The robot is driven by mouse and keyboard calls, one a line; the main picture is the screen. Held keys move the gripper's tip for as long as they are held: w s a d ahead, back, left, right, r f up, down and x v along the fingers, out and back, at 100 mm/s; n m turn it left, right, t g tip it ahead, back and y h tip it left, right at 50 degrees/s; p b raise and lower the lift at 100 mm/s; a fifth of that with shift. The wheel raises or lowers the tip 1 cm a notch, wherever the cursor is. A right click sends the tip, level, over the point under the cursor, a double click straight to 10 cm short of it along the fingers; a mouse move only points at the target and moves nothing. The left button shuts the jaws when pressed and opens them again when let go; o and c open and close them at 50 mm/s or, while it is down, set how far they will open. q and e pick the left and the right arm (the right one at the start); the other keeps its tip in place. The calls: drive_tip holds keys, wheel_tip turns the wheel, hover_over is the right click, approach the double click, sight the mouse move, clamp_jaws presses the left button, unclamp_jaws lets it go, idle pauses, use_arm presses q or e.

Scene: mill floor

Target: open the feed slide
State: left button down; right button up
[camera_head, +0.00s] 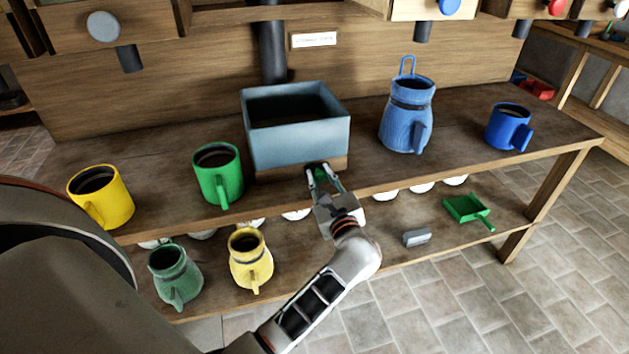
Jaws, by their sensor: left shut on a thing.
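A blue-grey open-topped box (300,145) stands on the bench in the middle of the view, with a dark hollow inside. A wooden strip (275,174) shows under its front edge. My left gripper (322,176) is at the right part of this strip, shut on a small green piece (321,174) that looks like a knob. The fingers hide much of the green piece, and I cannot see clearly how it joins the strip. My right gripper is not in view.
Yellow (112,205) and green (221,183) mugs stand left of the box. A blue jug (405,125) and blue mug (505,130) stand right. The lower shelf holds green (172,275) and yellow (250,268) jugs, a grey block (416,238) and a green scoop (465,208).

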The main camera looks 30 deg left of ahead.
use_arm(q)
drive_tip(key=shift+w+d+f, duration=0.1)
drive_tip(key=shift+d, duration=0.05)
drive_tip(key=c, duration=1.8)
unclamp_jaws()
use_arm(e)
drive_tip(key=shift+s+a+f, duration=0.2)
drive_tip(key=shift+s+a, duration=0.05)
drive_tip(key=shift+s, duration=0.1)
use_arm(q)
drive_tip(key=shift+o, duration=0.2)
drive_tip(key=v, duration=0.7)
drive_tip(key=shift+s, duration=0.25)
